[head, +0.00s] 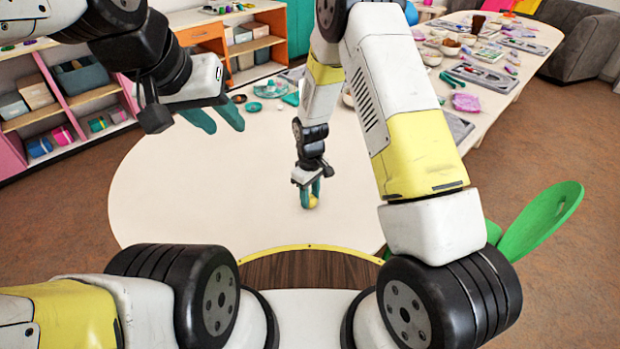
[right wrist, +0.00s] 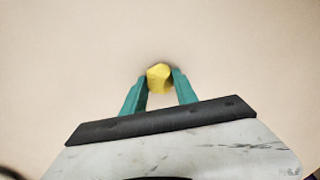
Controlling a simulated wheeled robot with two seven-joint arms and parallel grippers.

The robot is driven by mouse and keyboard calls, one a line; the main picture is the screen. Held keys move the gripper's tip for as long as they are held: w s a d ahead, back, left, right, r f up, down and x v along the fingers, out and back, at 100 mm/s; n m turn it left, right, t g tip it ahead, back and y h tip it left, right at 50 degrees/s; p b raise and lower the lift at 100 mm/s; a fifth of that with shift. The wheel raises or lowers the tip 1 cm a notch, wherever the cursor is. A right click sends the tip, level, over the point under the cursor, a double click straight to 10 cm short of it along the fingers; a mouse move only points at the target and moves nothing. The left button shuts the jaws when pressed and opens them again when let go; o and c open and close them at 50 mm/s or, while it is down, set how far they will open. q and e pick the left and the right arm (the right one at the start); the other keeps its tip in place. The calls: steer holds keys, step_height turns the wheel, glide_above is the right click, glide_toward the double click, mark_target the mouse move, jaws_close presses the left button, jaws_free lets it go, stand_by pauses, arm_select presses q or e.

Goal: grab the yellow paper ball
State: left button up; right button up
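The yellow paper ball (head: 313,201) is at the pale table's near part in the head view. It also shows between the fingertips in the right wrist view (right wrist: 159,76). My right gripper (head: 310,194) points down over the table, its teal fingers on both sides of the ball. In the right wrist view the fingers (right wrist: 160,84) meet the ball's sides with no clear gap, so the gripper looks shut on it. The ball is at or very near the table top. My left gripper (head: 215,118) is raised at the left, its fingers apart and empty.
The pale table (head: 190,190) is bare around the ball. Teal dishes (head: 272,89) lie at its far side. Trays and craft items crowd the table's far right. A green chair (head: 540,222) stands at the right. Shelves (head: 60,110) stand at the left.

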jaws_close()
steer(key=shift+r, duration=0.1)
